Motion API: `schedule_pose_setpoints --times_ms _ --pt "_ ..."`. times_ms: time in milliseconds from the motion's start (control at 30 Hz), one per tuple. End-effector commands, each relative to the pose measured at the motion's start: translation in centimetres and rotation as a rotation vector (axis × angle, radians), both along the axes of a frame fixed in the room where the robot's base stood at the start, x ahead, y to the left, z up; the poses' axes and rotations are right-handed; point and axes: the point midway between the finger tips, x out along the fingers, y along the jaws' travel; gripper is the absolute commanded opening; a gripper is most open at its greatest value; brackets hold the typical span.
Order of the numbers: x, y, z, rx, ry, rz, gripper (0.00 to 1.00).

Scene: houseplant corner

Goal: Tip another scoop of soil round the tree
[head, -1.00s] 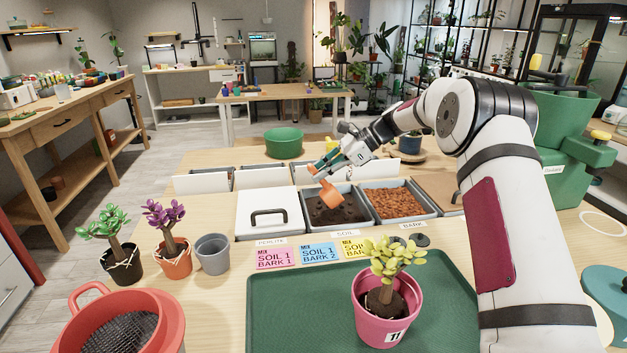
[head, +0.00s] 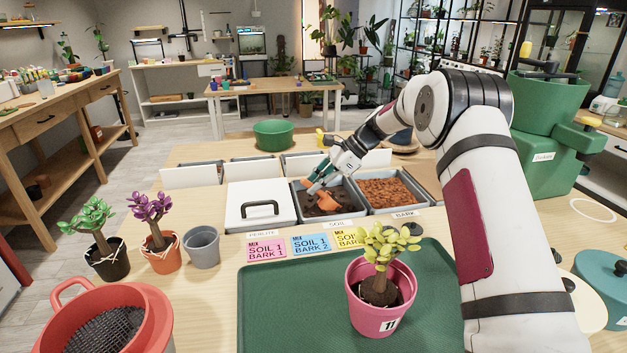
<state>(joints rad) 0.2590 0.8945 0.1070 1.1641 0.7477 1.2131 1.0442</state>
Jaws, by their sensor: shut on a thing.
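The tree stands upright in a pink pot (head: 378,318) marked 11, with yellow-green leaves (head: 385,245) and a thick brown trunk (head: 380,290). Dark matter shows round the trunk inside the rim. My gripper (head: 325,177) is shut on an orange scoop (head: 325,202) over the soil bin. The scoop's bowl is low in the bin, at the dark soil (head: 312,207). How much soil is in the bowl I cannot tell.
The pink pot stands on a green tray (head: 290,310). A bark bin (head: 390,190) is right of the soil, and a white lidded bin (head: 260,208) left. Mix cards (head: 312,244) lie in front. A red sieve (head: 105,320) and small pots stand at left.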

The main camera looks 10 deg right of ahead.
Motion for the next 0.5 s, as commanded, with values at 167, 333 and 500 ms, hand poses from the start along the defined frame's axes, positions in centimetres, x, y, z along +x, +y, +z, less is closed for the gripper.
schedule_pose_setpoints --times_ms 167,333,500 --pt "-0.3 1.6 0.3 -0.181 -0.024 0.009 0.00" --pt "-0.4 2.7 -0.2 -0.359 -0.044 0.009 0.00" --pt "-0.4 3.5 0.7 -0.431 -0.050 0.006 0.00"
